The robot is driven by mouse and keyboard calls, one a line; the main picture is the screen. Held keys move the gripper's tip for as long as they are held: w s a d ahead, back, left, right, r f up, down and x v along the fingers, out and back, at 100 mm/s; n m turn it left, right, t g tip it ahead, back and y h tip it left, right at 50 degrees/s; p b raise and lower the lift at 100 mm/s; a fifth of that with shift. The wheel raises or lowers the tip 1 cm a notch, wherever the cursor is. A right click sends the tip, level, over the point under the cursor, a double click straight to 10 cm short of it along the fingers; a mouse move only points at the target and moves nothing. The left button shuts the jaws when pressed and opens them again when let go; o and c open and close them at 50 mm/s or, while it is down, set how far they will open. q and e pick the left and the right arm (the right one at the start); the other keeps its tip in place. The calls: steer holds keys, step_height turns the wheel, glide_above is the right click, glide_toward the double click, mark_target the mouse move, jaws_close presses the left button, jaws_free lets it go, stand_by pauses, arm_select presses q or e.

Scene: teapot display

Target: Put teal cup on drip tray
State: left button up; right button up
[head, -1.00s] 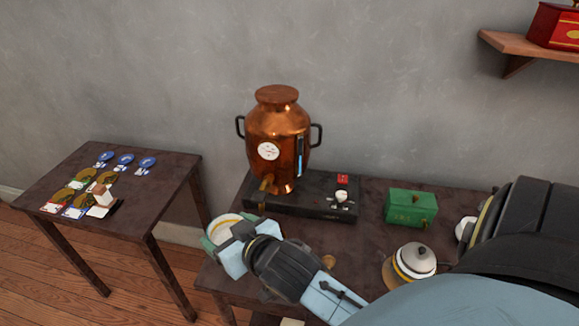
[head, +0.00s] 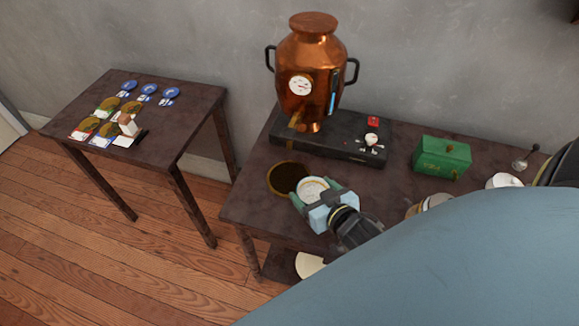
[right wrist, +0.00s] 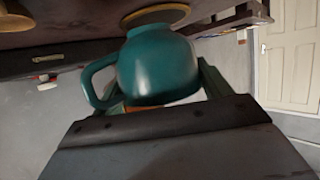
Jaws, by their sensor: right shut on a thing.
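The teal cup (head: 311,187) has a pale inside, and its rim faces up in the head view. My right gripper (head: 318,197) is shut on it. The right wrist view shows the cup (right wrist: 158,66) with its handle to the left. The drip tray (head: 270,184) is a dark round disc with a gold rim on the table below the urn's spout. The cup is just right of and nearer than the tray, overlapping its edge in the picture; whether it touches the table or tray I cannot tell. My left gripper is not in view.
A copper urn (head: 308,75) stands on a black base (head: 345,143) behind the tray. A green box (head: 442,157) is on the right. A side table (head: 175,127) with several cards and tokens stands left, across a gap. The dark table (head: 243,205) left of the tray is clear.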

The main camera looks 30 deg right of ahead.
steer(key=w, duration=0.8)
steer(key=w+d, duration=0.1)
steer(key=w, duration=0.3)
steer(key=shift+w+b, duration=0.15)
steer(key=shift+b, duration=0.15)
steer(key=shift+f+b, duration=0.55)
steer(key=shift+f, duration=1.2)
steer(key=shift+f, duration=0.1)
steer(key=o, duration=0.6)
steer(key=shift+f, duration=0.1)
steer(key=o, duration=0.4)
steer(key=shift+o, duration=0.2)
steer(key=shift+r, duration=0.3)
steer(key=p+v, duration=0.2)
steer(key=v, duration=1)
